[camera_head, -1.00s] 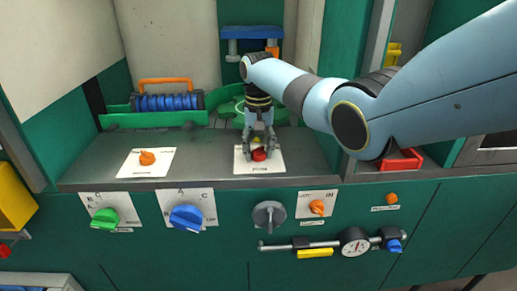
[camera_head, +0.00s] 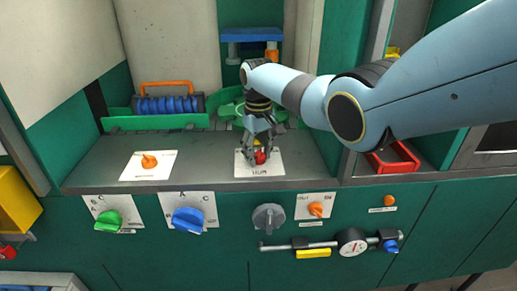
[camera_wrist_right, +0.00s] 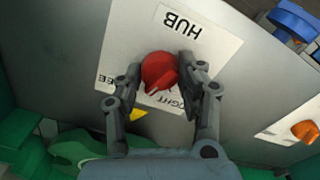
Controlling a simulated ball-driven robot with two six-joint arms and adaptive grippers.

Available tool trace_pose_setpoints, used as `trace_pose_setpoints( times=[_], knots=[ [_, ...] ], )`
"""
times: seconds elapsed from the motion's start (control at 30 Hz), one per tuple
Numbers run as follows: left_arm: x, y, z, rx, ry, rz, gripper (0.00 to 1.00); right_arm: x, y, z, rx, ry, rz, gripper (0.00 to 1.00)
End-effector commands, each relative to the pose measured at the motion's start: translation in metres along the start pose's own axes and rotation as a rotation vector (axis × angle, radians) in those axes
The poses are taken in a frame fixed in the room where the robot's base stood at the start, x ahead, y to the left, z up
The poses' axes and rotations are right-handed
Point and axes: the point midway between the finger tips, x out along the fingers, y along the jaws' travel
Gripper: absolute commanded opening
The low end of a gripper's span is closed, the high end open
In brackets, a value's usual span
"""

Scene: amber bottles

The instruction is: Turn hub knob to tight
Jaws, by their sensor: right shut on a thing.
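The red hub knob (camera_head: 260,158) sits on a white card on the grey ledge. In the right wrist view the knob (camera_wrist_right: 158,70) has a pale pointer mark aimed toward the bottom, near the word ending in "IGHT". The card (camera_wrist_right: 200,52) also reads "HUB", and letters "EE" show on its left. My right gripper (camera_head: 257,150) reaches down from above and is shut on the knob. In the right wrist view its fingers (camera_wrist_right: 159,64) stand on either side of the knob. My left gripper is not in view.
An orange knob (camera_head: 149,161) on another card stands left on the ledge. Green (camera_head: 108,220), blue (camera_head: 187,220), grey (camera_head: 268,217) and orange (camera_head: 316,209) knobs line the front panel. A blue coil (camera_head: 167,104) and a red tray (camera_head: 393,159) lie near the ledge.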

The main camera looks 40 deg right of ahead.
Motion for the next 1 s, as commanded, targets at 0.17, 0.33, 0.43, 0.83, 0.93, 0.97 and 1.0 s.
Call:
trace_pose_setpoints(
  times=[0.17, 0.33, 0.43, 0.83, 0.93, 0.97, 1.0],
  knots=[
    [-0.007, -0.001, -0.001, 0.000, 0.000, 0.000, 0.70, -0.002, -0.001, -0.001, -0.168, 0.001, -0.001, 0.06],
    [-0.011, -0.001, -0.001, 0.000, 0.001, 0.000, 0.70, -0.002, -0.001, 0.000, -0.329, 0.000, -0.001, 0.06],
    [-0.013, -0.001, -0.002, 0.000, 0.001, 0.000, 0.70, -0.002, -0.001, -0.001, -0.424, 0.002, -0.001, 0.06],
    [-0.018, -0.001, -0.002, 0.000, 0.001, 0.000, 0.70, -0.001, -0.001, -0.001, -0.793, 0.002, 0.000, 0.06],
    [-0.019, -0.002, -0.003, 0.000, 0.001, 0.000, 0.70, -0.001, -0.001, -0.001, -0.872, 0.002, 0.000, 0.06],
    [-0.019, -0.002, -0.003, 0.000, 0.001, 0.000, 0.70, -0.001, -0.001, -0.001, -0.893, 0.002, 0.000, 0.06],
    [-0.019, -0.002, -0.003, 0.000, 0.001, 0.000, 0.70, -0.001, -0.001, -0.001, -0.921, 0.002, 0.000, 0.06]
  ],
)
